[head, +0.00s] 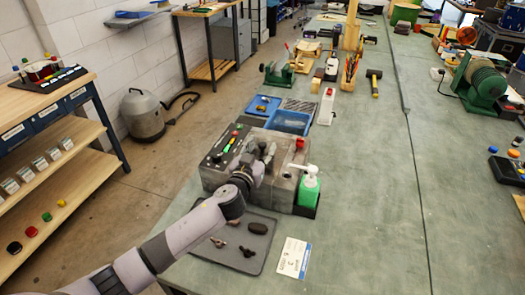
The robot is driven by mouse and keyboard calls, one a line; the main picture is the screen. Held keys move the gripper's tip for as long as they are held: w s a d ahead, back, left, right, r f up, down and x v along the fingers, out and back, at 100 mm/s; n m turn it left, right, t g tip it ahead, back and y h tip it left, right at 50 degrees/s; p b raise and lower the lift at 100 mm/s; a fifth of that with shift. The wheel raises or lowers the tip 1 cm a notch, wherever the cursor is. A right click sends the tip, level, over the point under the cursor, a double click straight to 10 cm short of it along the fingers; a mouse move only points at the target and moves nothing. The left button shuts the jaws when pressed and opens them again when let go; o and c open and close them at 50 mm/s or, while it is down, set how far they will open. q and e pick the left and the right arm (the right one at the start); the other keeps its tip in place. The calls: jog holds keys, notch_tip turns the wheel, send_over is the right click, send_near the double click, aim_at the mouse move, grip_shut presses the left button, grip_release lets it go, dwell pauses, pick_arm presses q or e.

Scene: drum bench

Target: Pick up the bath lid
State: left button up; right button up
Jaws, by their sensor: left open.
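A grey bath unit (280,190) stands on the green bench, with a dark control panel with coloured buttons (228,142) along its left side. Its top looks grey and flat, but I cannot clearly tell the lid from the housing, as my arm covers part of it. My left gripper (264,150) is open above the top of the unit, fingers pointing away toward the back. I cannot tell whether the fingers touch anything. My right gripper is not in view.
A green pump bottle (308,188) stands close at the unit's right front corner. A grey tray (262,222) with small dark parts and a white card (294,258) lie in front. Blue trays (289,122) sit behind. The bench to the right (370,200) is clear.

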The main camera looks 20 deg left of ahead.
pick_arm(q)
jog(key=shift+w, duration=0.15)
jog(key=shift+c, duration=0.4)
grip_shut()
jog(key=shift+r, duration=0.1)
